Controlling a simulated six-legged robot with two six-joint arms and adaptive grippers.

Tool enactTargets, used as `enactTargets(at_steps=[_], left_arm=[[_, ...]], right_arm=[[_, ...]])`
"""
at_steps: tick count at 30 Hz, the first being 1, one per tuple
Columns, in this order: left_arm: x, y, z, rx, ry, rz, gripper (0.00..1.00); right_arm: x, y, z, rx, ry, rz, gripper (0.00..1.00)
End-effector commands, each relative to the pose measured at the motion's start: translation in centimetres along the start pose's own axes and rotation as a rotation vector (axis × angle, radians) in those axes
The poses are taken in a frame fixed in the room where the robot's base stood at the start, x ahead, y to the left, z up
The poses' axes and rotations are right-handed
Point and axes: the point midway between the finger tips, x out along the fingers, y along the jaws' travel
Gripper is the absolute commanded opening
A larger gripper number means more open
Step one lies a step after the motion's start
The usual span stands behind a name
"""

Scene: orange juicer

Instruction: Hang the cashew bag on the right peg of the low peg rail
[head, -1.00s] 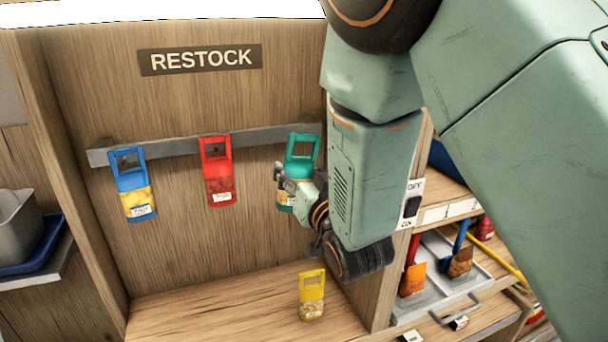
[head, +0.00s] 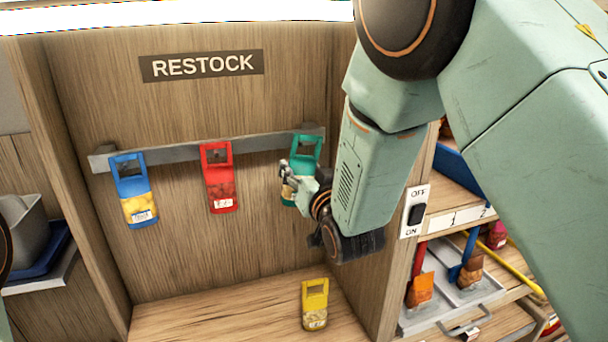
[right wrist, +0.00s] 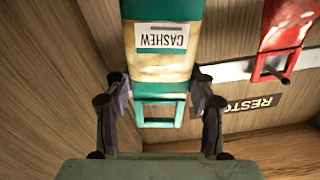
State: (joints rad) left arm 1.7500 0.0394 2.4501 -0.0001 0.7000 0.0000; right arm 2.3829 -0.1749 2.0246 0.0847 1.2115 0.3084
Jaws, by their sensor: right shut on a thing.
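The teal cashew bag (head: 304,152) is at the right end of the low peg rail (head: 180,150), its open handle overlapping the rail in the head view. My right gripper (head: 288,180) is shut on it. In the right wrist view the bag (right wrist: 162,65), labelled CASHEW, appears upside down between the two fingers of the gripper (right wrist: 162,100). The right peg is not clearly visible, so I cannot tell whether the handle is around it. My left gripper is not in view.
A blue bag (head: 134,190) and a red bag (head: 219,178) hang on the rail to the left. A yellow bag (head: 315,305) stands on the shelf floor below. A wooden side wall (head: 385,270) stands close to my right arm. Trays with scoops (head: 470,275) lie beyond it.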

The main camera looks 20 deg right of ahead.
Motion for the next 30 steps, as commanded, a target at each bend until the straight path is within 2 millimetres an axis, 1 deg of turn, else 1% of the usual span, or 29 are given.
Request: enactTargets(at_steps=[21,30], left_arm=[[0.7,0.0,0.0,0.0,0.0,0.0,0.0],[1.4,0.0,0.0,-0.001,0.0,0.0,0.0]], right_arm=[[3.7,0.1,0.3,0.0,0.002,-0.001,0.23],[4.6,0.2,0.9,-0.001,0.001,-0.001,0.23]])
